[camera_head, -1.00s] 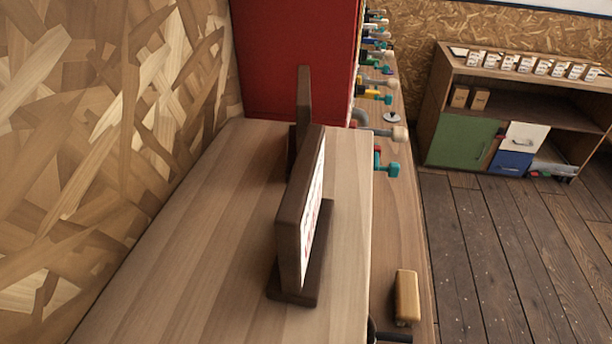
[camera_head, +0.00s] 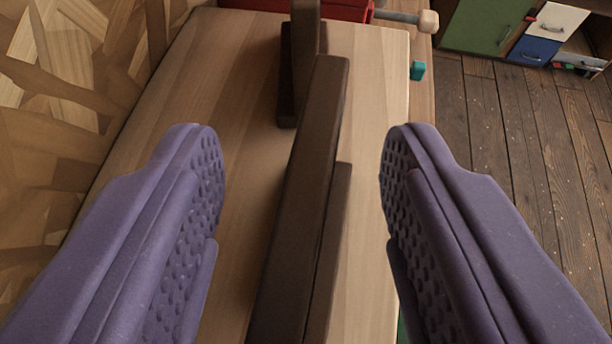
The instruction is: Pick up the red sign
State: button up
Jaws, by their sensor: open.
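A dark brown framed sign (camera_head: 303,165) stands upright on a wooden top, seen nearly edge-on from above. Its printed face is hidden now; a second earlier it showed white with red marks. Its foot (camera_head: 333,245) sticks out to the right along its lower part. My gripper (camera_head: 303,140) is open, with one purple finger to the left of this sign and one to the right. Both fingers appear clear of it. A second dark brown sign (camera_head: 304,28) stands just beyond it, also edge-on; I cannot tell its colour.
The pale wooden top (camera_head: 225,90) is bare left of the signs. A red body (camera_head: 345,10) with a wooden-knobbed handle (camera_head: 429,21) is at the far end. A cabinet with a green door (camera_head: 488,22) stands beyond the plank floor (camera_head: 480,110) at right.

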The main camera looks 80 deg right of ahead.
grip_shut()
jog(key=shift+r+b, duration=0.15)
jog(key=shift+b, duration=0.15)
